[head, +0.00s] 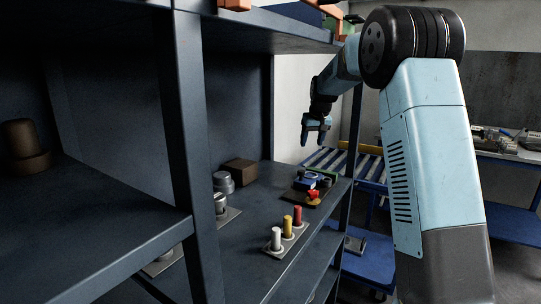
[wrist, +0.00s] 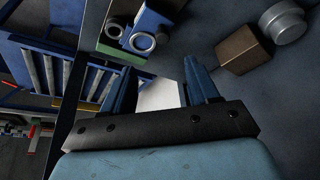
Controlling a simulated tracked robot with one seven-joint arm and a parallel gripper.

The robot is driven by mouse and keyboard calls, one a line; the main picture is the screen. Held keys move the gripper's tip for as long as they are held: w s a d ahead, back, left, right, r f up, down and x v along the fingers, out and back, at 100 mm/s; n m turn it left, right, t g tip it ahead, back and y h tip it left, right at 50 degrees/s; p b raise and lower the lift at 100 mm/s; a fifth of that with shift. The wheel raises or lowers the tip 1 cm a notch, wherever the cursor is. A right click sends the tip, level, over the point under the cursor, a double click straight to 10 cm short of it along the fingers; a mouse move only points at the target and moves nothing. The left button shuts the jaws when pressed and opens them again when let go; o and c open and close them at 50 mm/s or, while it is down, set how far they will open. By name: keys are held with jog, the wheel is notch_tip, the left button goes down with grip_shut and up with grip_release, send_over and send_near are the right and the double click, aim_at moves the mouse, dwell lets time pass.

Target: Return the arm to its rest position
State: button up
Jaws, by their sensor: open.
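My light-blue arm rises at the right of the head view and bends over at its black joint. My gripper (head: 316,130) points down above the far right part of the dark shelf (head: 255,218). The gripper is clear of the items on the shelf below.
On the shelf stand a plate with white, yellow and red pegs (head: 287,228), a blue part (head: 308,182) on a tray, a brown box (head: 240,172) and metal cylinders (head: 223,183). A dark shelf post (head: 190,140) stands left. A roller conveyor (head: 330,158) lies behind.

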jog(key=s+d+r+m, duration=0.1)
jog(key=s+r, duration=0.4)
jog(key=s, duration=0.8)
jog(key=s+d+r, duration=0.1)
jog(key=s+r, duration=0.3)
jog(key=s, duration=0.9)
jog(key=s+f, duration=0.3)
jog(key=s, duration=0.9)
jog(key=s+f+t, duration=0.1)
jog(key=s+f, duration=0.3)
jog(key=s, duration=0.9)
jog(key=shift+s+d+m+h, duration=0.2)
jog(key=shift+s+m+h, duration=0.05)
jog(key=shift+m+h, duration=0.15)
